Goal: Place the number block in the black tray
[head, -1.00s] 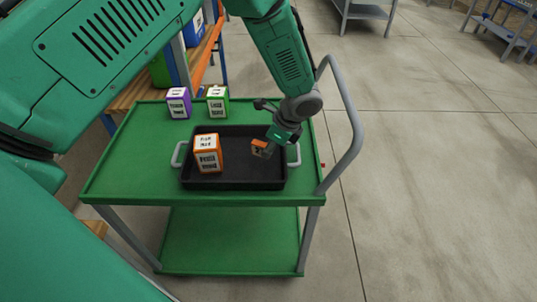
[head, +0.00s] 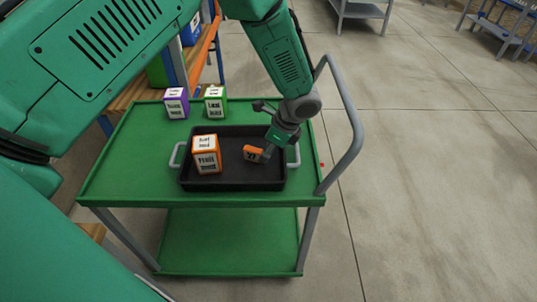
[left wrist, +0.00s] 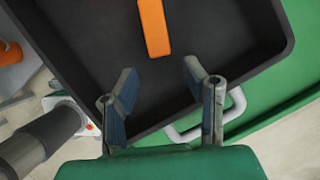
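The number block (head: 253,153), small and orange with a dark numbered face that seems to read 27, lies in the right half of the black tray (head: 230,187). It also shows in the left wrist view (left wrist: 154,27) as an orange bar on the tray floor. My left gripper (head: 267,152) is just right of the block, low over the tray. In the left wrist view its two fingers (left wrist: 158,82) are spread with nothing between them, and the block is beyond the tips. My right gripper is not in view.
An orange-edged word block (head: 206,158) stands in the tray's left half. A purple-edged block (head: 176,103) and a green-edged block (head: 214,102) stand behind the tray on the green cart (head: 130,165). The cart's grey handle (head: 352,130) rises at the right.

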